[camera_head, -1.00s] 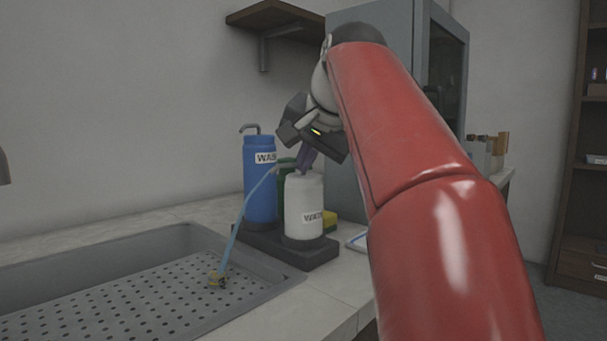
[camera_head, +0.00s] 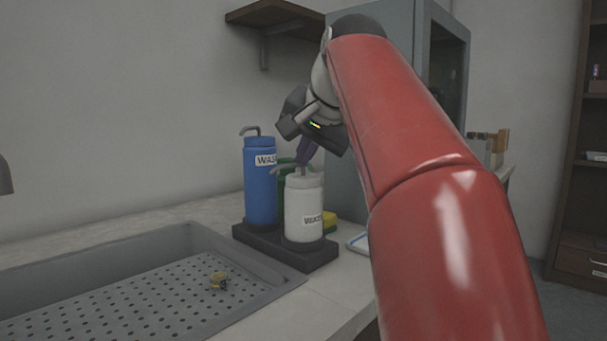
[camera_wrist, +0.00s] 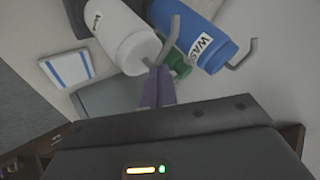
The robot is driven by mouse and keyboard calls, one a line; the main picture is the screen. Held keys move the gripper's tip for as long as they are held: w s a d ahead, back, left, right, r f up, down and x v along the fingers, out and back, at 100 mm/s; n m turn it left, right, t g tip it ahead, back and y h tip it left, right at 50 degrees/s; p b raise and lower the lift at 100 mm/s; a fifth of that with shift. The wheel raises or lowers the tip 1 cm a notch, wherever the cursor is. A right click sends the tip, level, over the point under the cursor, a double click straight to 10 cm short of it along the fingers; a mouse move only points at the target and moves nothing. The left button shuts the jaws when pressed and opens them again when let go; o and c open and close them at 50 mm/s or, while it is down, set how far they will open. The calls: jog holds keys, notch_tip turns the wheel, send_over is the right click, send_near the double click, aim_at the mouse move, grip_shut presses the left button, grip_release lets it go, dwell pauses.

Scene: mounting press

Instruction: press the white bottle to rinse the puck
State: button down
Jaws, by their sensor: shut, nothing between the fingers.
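The white bottle (camera_head: 304,212) stands upright at the front of a dark tray, its label facing right. Its top also shows in the wrist view (camera_wrist: 124,36). My gripper (camera_head: 304,160) is shut and empty, with its purple fingers pointing down just above the bottle's pump top. In the wrist view the shut fingertips (camera_wrist: 157,72) overlap the bottle's top edge; I cannot tell whether they touch it. The puck (camera_head: 219,281), small and yellowish-brown, lies on the perforated sink floor (camera_head: 120,305). No liquid stream shows.
A blue bottle (camera_head: 260,185) and a partly hidden green bottle (camera_head: 285,175) share the dark tray (camera_head: 285,257) with the white one. A yellow block (camera_head: 329,219) and a blue-and-white item (camera_head: 358,243) lie to the right. A wall shelf (camera_head: 275,14) hangs above.

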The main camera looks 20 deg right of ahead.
aim_at(306, 177)
jog(key=shift+r+p, duration=2.25)
jog(key=shift+r, duration=0.35)
jog(key=shift+f, duration=0.1)
